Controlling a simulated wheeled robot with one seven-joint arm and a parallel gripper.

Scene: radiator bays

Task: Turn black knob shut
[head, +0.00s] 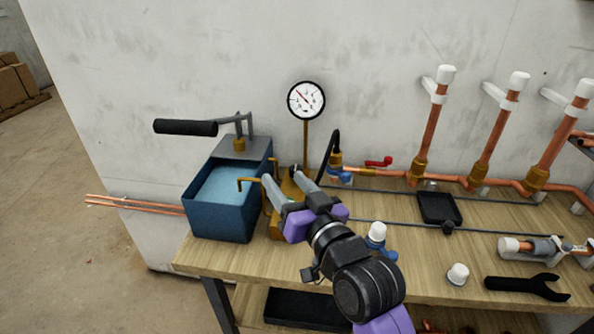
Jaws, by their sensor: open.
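My gripper (281,176) is open, reaching from the lower right toward the brass-coloured valve block (276,228) beside the blue test pump tank (218,212). Its two grey fingers are apart, at the block's upper part. A small dark part (293,168) shows at the tip of the right finger. It may be the black knob, but it is mostly hidden and I cannot tell whether a finger touches it. A round white gauge (306,100) stands on a brass stem just behind the block.
The pump's black-gripped lever (186,127) sticks out left above the tank. A black hose (329,157) rises behind my gripper to copper pipework with a red-handled valve (379,162). A blue-handled valve (379,240), white cap (457,274) and black wrench (527,288) lie right on the wooden bench.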

